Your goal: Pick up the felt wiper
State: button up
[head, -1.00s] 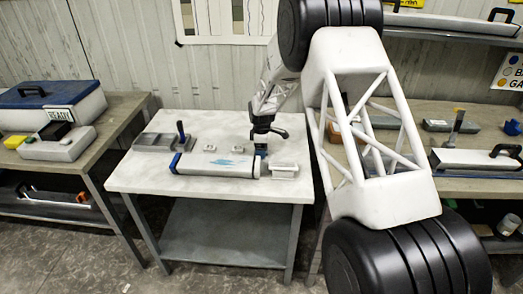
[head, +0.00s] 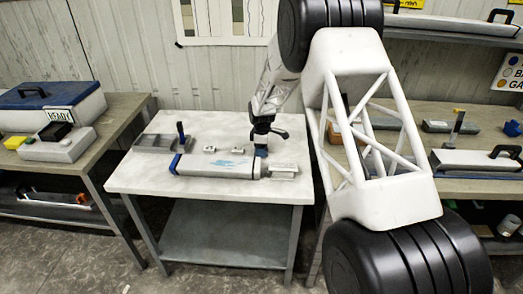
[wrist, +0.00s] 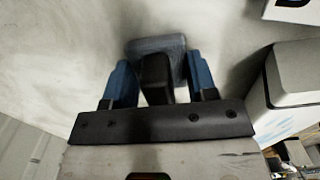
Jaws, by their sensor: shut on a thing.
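The felt wiper (wrist: 157,47) shows in the wrist view as a grey-blue block with a black upright grip between my fingers. My gripper (wrist: 160,80) has blue fingers on both sides of that black grip and is shut on it. In the head view my gripper (head: 261,149) points down over the right part of the white table, behind the right end of the long grey liner tube. There the wiper is too small and covered to make out. I cannot tell whether it touches the table.
Two small pale blocks (head: 209,149) lie behind the tube.

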notch_tip(320, 180, up, 10)
jog(key=shift+f, duration=0.1)
dwell(0.4)
dwell(0.5)
jog(key=shift+o, duration=1.2)
jog(key=shift+c, duration=0.7)
jog(key=shift+s+a, duration=0.25)
jog(key=shift+a, duration=0.25)
jog(key=s+a+r, duration=0.1)
jog(key=s+a, duration=0.3)
jog(key=a, duration=0.2)
jog(key=s+a+r, duration=0.1)
jog(key=s+a, duration=0.3)
jog(key=a, duration=0.2)
jog(key=s+a+r, duration=0.1)
jog(key=s+a, duration=0.4)
jog(key=shift+a+r, duration=0.2)
jog(key=shift+a, duration=0.2)
